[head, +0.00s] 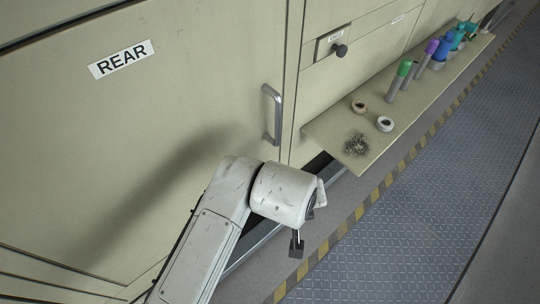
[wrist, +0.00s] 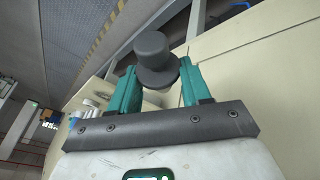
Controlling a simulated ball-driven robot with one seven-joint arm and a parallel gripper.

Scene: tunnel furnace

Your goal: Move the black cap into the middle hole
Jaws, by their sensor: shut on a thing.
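The black cap (wrist: 152,46), a dark round knob with a wide flange, sits between the two teal fingers of my gripper (wrist: 158,72) in the wrist view. My gripper is shut on it. In the head view my gripper (head: 297,243) hangs low below the white wrist, in front of the cream furnace wall and clear of the shelf. The cap is too small and dark there to tell from the gripper. A similar black knob (head: 340,50) sticks out of a labelled panel on the wall. I cannot make out the middle hole in either view.
A REAR door (head: 120,60) with a metal handle (head: 272,114) fills the left. The patterned floor (head: 400,230) at right is clear.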

